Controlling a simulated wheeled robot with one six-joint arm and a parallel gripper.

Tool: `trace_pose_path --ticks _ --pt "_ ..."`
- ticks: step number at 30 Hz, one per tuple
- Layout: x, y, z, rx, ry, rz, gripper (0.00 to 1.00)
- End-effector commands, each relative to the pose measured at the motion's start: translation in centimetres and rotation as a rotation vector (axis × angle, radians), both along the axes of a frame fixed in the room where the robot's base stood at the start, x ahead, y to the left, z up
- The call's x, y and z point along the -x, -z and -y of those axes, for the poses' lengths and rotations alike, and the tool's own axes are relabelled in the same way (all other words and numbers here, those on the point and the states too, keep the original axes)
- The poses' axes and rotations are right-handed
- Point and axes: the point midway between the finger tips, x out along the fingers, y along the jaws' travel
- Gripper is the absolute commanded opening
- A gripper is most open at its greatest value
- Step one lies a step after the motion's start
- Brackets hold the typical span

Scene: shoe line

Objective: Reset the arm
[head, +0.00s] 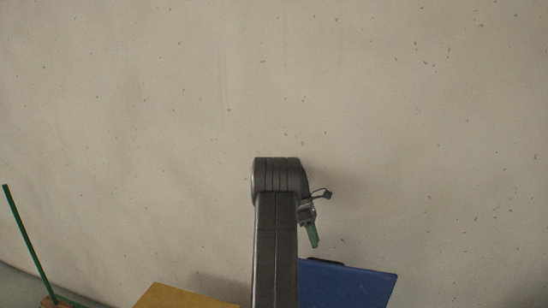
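My dark grey arm (276,240) rises from the bottom edge at the centre of the head view and ends in a rounded joint (278,176). Just right of the arm, small grey parts with a thin black cable and a green tip show. They look like part of my gripper (312,232), with the rest hidden behind the arm link. The green tip points down. I cannot see two fingers or whether anything is held.
A blue panel or bin (350,286) is at the bottom, right of the arm. A yellow-brown surface (185,297) is at the bottom left of it. A thin green pole (29,244) leans at the far left. A plain speckled beige surface (420,120) fills the rest.

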Motion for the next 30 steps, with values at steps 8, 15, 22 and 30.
trace_pose_path --ticks 8,15,22,30 --pt "2.1 4.3 1.5 0.0 0.0 -0.002 0.36" --pt "2.9 6.3 2.1 0.001 0.0 0.0 0.36" --pt "3.0 6.5 2.1 0.002 -0.001 0.005 0.36" --pt "2.9 6.1 2.1 0.003 0.002 0.014 0.36"
